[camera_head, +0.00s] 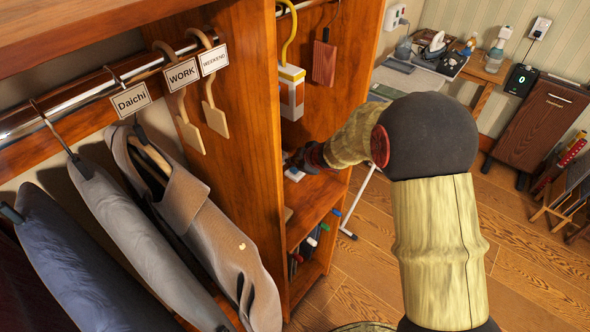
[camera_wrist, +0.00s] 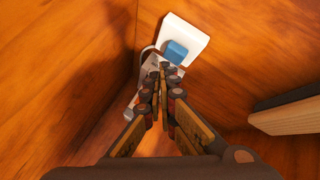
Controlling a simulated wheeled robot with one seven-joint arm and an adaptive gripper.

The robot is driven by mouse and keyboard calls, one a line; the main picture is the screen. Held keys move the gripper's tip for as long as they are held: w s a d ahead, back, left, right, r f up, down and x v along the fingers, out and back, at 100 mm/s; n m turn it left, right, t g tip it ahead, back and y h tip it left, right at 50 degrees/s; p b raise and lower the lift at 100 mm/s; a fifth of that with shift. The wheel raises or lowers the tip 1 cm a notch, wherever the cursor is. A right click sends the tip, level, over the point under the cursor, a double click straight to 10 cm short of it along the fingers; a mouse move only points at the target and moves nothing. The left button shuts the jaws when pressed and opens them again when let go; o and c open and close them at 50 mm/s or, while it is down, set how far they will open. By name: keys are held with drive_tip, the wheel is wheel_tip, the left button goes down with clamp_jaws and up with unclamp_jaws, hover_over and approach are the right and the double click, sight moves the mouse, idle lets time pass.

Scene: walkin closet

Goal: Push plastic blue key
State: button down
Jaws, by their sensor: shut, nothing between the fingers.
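The blue key (camera_wrist: 176,51) is a small blue block on a white plate (camera_wrist: 196,35) in the wrist view. The plate is set against wooden panels near the upper middle. My gripper (camera_wrist: 164,72) is shut and empty, with its fingertips just below the blue key in the picture. I cannot tell whether they touch it. In the head view my gripper (camera_head: 292,158) reaches into the wooden closet compartment. The white plate (camera_head: 294,174) shows there just below the gripper, and the blue key cannot be made out.
A grey metal piece (camera_wrist: 133,100) lies beside the fingers in the wrist view. A wooden board edge (camera_wrist: 290,115) juts in at right. In the head view, a closet divider (camera_head: 255,110) and hanging coats (camera_head: 235,250) stand left of my arm. Open floor (camera_head: 525,250) lies at right.

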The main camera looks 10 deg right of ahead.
sight(294, 169)
wheel_tip(294, 169, up, 6)
drive_tip(key=p, duration=0.6)
drive_tip(key=shift+p, duration=0.4)
